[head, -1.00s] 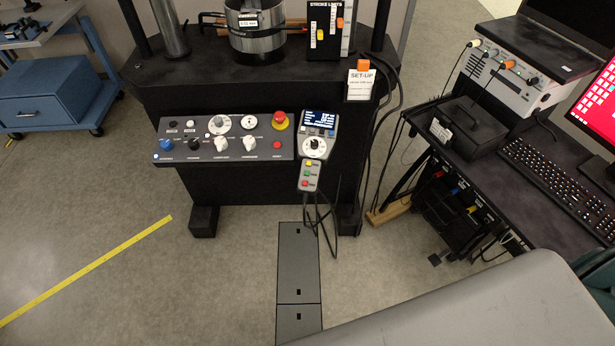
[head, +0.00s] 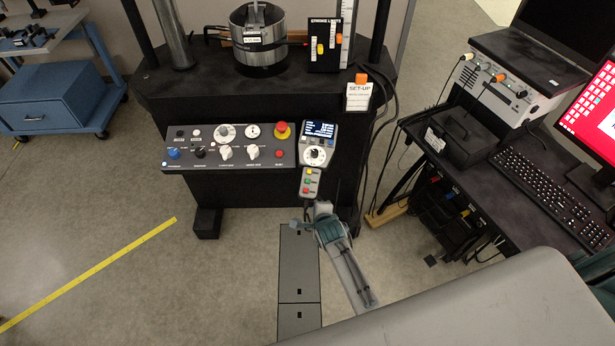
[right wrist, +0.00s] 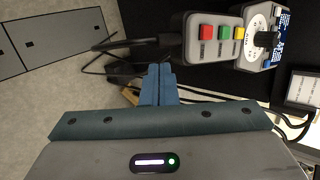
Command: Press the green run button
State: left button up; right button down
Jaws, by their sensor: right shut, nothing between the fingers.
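The green run button (head: 308,182) sits between a yellow button above and a red button below on the grey lower part of the hand pendant (head: 316,152). The pendant has a lit screen and a dial, and is mounted at the right end of the control panel. In the right wrist view the green button (right wrist: 225,33) lies at the upper right, between the red and yellow ones. My right gripper (head: 322,206) is just below the pendant in the head view. Its shut, empty fingertips (right wrist: 158,71) point towards the pendant's cable end, apart from the buttons. My left gripper is out of view.
The control panel (head: 226,148) carries knobs and a red emergency stop (head: 282,128). Loose black cables (right wrist: 110,50) hang beside the pendant. A black cart (head: 475,180) with a keyboard and instruments stands at the right. The floor in front is open.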

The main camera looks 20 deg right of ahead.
jog(key=w+r+m+t+p, duration=0.1)
jog(key=w+r+m, duration=0.2)
jog(key=r, duration=0.4)
jog(key=w+r+m+t, duration=0.1)
jog(key=w+r+m, duration=0.2)
jog(key=r, duration=0.5)
jog(key=shift+w+a+h+p, duration=0.15)
jog(key=shift+a+h+p, duration=0.15)
jog(key=shift+p, duration=0.1)
jog(key=shift+f, duration=0.1)
jog(key=b, duration=0.6)
send_over(308, 181)
jog(key=s, duration=0.2)
jog(key=f, duration=0.7)
jog(key=shift+s+a+f, duration=0.1)
jog(key=shift+s+a, duration=0.1)
jog(key=shift+a, duration=0.05)
jog(key=shift+w+f+b, duration=0.2)
jog(key=shift+f+b, duration=0.3)
jog(key=shift+f, duration=0.1)
jog(key=shift+f, duration=0.1)
jog(key=shift+w+f+b, duration=0.1)
jog(key=shift+f+b, duration=0.25)
jog(key=shift+b, duration=0.35)
